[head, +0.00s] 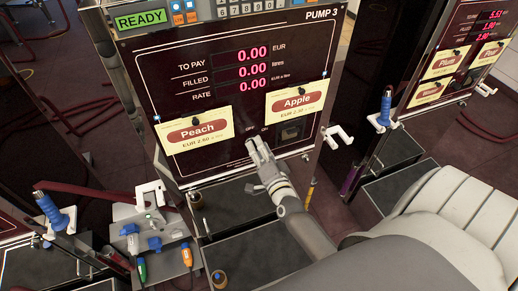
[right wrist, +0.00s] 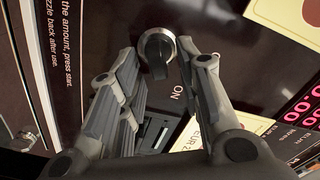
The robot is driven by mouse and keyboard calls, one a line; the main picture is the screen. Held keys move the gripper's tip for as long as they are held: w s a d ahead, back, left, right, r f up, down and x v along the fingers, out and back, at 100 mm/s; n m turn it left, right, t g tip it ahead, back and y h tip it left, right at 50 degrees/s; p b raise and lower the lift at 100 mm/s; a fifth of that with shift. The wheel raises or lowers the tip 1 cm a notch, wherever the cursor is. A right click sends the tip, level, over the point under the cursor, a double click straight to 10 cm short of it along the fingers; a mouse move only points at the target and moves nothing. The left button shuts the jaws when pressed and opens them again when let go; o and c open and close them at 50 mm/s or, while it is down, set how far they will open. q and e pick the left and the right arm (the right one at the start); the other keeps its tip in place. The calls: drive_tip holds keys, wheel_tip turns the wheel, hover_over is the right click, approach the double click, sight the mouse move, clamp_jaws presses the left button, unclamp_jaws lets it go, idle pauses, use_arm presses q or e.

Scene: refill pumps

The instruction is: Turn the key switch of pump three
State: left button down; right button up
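Pump three (head: 200,95) stands in front of me, with PUMP 3 on its dark front panel and a green READY display (head: 139,19). My right gripper (head: 257,146) is at the lower part of this panel, just below small lettering, and hides the key switch in the head view. In the right wrist view the key switch (right wrist: 157,50) is a round metal knob with a dark slot-like bar, beside the word ON. The fingers of my right gripper (right wrist: 156,58) are apart, one on each side of the knob, with narrow gaps showing. My left gripper is not in view.
Peach (head: 197,129) and Apple (head: 296,99) cards hang on the panel. Blue-handled nozzles hang at left (head: 48,207) and right (head: 385,108). Another pump (head: 480,40) stands at right.

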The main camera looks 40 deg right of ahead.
drive_tip(key=v, duration=1.2)
idle(0.4)
drive_tip(key=s+a+f+n+g+y, duration=0.2)
drive_tip(key=s+a+f+n, duration=0.1)
drive_tip(key=f, duration=0.6)
drive_tip(key=s+a+f+n+g+y+b, duration=0.1)
drive_tip(key=s+a+f+n+g, duration=0.15)
drive_tip(key=f, duration=0.75)
drive_tip(key=s+a+f+n+g+y, duration=0.2)
drive_tip(key=s+f+n+g, duration=0.1)
drive_tip(key=f, duration=0.6)
drive_tip(key=s+f+n+g, duration=0.4)
drive_tip(key=s+f, duration=0.5)
drive_tip(key=s, duration=0.3)
drive_tip(key=s+f+n+g+b, duration=0.1)
drive_tip(key=s+f+n+g, duration=0.4)
drive_tip(key=s+f, duration=0.4)
drive_tip(key=s, duration=0.3)
drive_tip(key=shift+d+h, duration=0.25)
drive_tip(key=shift+h, duration=0.05)
